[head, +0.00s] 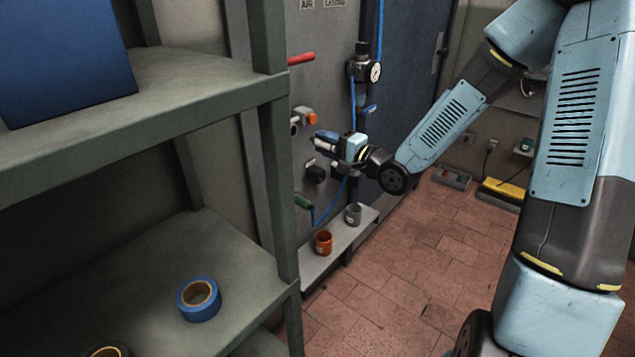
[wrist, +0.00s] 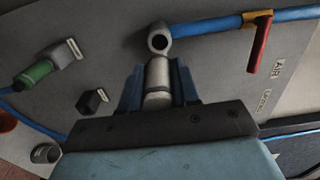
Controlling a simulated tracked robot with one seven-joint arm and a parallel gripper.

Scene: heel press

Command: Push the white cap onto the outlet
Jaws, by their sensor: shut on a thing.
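The white cap (wrist: 158,76) is a pale, short cylinder held between the two blue fingers of my gripper (wrist: 158,86) in the wrist view. The outlet (wrist: 160,38) is a grey round fitting with a dark hole, just beyond the cap's far end. The cap looks close to it but not over its mouth; whether they touch I cannot tell. In the head view my gripper (head: 326,141) is at the wall panel, with the cap (head: 321,147) pale between its fingers.
A red lever (wrist: 260,45) on a blue pipe, a black block (wrist: 91,101) and a green-handled fitting (wrist: 36,74) stick out of the panel. Below are an orange cup (head: 323,242) and a grey cup (head: 353,214) on a ledge. A shelf (head: 230,285) stands at left.

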